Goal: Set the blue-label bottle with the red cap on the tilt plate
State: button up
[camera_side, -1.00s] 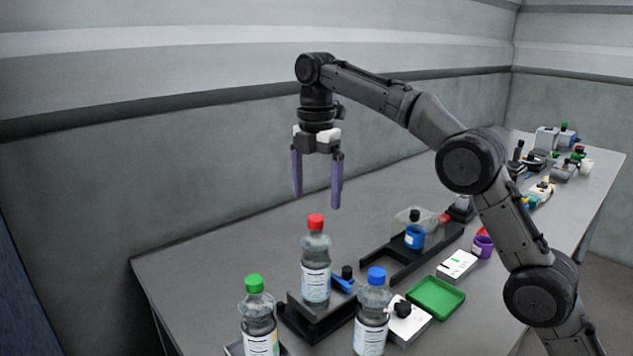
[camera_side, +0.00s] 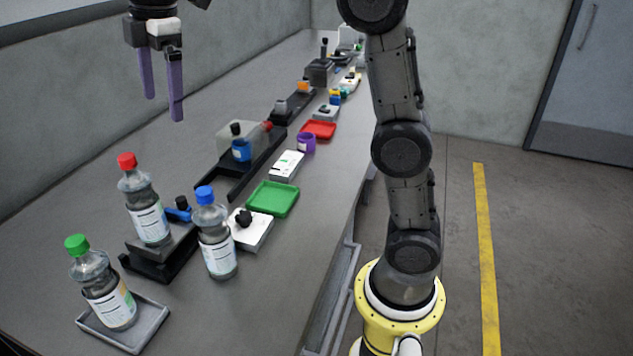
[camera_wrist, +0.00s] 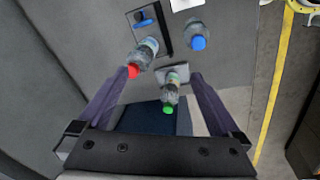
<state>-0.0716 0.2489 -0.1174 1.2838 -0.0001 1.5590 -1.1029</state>
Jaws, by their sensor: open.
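The red-capped bottle (camera_side: 145,205) has a clear dark body and a white and pale-blue label. It stands on the black tilt plate (camera_side: 172,258), leaning slightly in the side view. My gripper (camera_side: 162,108) has two purple fingers, open and empty, well above the bottle and apart from it. In the wrist view the red-capped bottle (camera_wrist: 146,50) lies near the left finger, beyond the open fingers (camera_wrist: 159,76). The plate (camera_wrist: 151,22) shows behind it, partly covered by the bottle.
A green-capped bottle (camera_side: 103,290) stands in a grey tray (camera_side: 150,330) at front left. A blue-capped bottle (camera_side: 215,240) stands close right of the plate. A white box (camera_side: 252,232), green tray (camera_side: 272,199) and black rail fixture (camera_side: 240,185) lie behind.

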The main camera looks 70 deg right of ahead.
jog(key=s+d+f+m+t, duration=0.1)
jog(key=s+f+m, duration=0.5)
jog(key=s, duration=0.6)
jog(key=s+d+f+m+t, duration=0.2)
jog(key=s+f+m, duration=0.5)
jog(key=s, duration=0.6)
jog(key=shift+f+t, duration=0.3)
jog(key=shift+f, duration=0.35)
